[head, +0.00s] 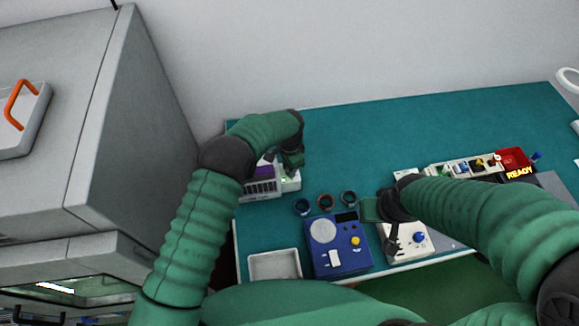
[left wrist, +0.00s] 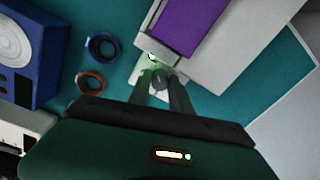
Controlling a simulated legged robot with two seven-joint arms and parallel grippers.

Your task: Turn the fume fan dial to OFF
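The fume fan is the pale unit with a purple grille (head: 262,187) at the bench's back left; its purple top also shows in the left wrist view (left wrist: 188,22). My left gripper (head: 291,160) is over the unit, pointing down.
A white tray (head: 275,265) is at the front left. A red bin with a READY sign (head: 514,160) is at right. The back of the teal bench (head: 400,130) is clear.

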